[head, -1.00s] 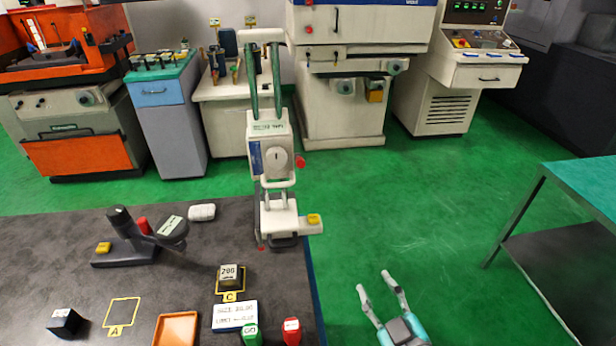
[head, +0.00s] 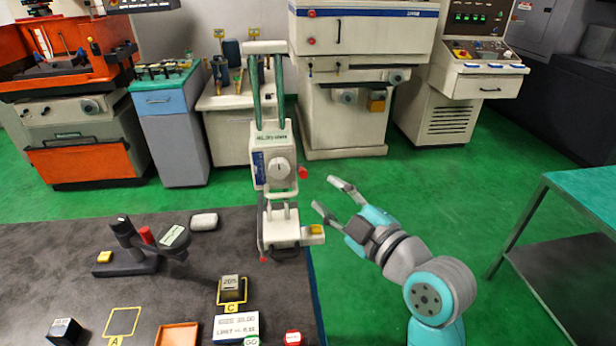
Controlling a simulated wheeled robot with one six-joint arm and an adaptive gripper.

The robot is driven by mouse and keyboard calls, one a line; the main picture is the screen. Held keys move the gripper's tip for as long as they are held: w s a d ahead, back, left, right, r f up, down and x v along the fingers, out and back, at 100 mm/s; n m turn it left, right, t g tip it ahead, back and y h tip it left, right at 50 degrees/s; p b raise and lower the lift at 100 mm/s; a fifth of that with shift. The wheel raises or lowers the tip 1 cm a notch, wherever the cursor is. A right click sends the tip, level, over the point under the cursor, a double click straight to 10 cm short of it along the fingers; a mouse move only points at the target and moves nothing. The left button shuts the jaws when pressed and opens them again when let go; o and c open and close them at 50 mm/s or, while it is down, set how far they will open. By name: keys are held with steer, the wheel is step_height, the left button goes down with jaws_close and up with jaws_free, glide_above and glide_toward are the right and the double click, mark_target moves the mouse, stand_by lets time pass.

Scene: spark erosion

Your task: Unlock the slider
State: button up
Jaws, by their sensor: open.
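A height gauge stands at the right edge of the dark table. Its white slider (head: 272,140) sits on two green uprights (head: 265,95) and carries a round dial (head: 278,168). A red knob (head: 303,172) sticks out from the slider's right side. The gauge's white base (head: 284,232) has a yellow piece (head: 316,229) on its right. My gripper (head: 323,193) is open and empty, to the right of the gauge and a little below the red knob. Its fingers point left and look apart from the knob. Whether the slider is locked cannot be seen.
A black stand with a tilted dial (head: 172,237) is on the left of the table. A block marked 205 (head: 230,284) sits on square C. A sign (head: 236,327) and an orange tray (head: 177,336) are at the front.

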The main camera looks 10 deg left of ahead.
mark_target(301, 171)
steer(key=x, duration=0.7)
steer(key=shift+w+a, duration=0.2)
steer(key=shift+w, duration=0.05)
jaws_close()
